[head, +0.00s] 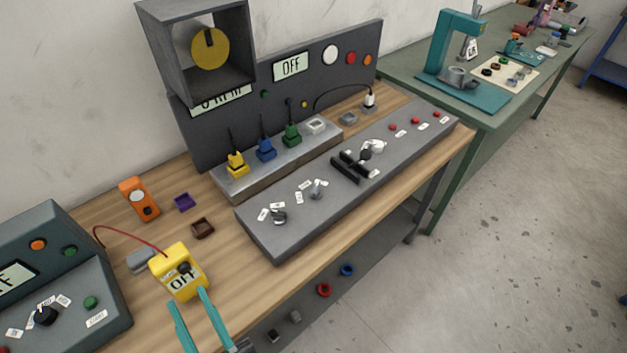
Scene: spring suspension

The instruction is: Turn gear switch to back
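The grey control panel (285,238) lies on the wooden bench. A black slotted gate with a dark-knobbed lever (365,155) sits at its middle right and looks like the gear switch. Small white labels lie around it, too small to read. A small metal toggle (317,189) and a rotary knob (279,217) are further left on the panel. My gripper (187,297) shows at the bottom edge with two teal fingers apart and nothing visibly held. It is in front of the yellow meter in the picture, well left of and nearer than the lever.
A yellow meter (180,272) reading OFF and a grey-green control box (75,300) stand at left. Behind the panel are a metal block (235,190) with coloured plugs and a dark upright board (350,55) with an OFF display. Floor at right is clear.

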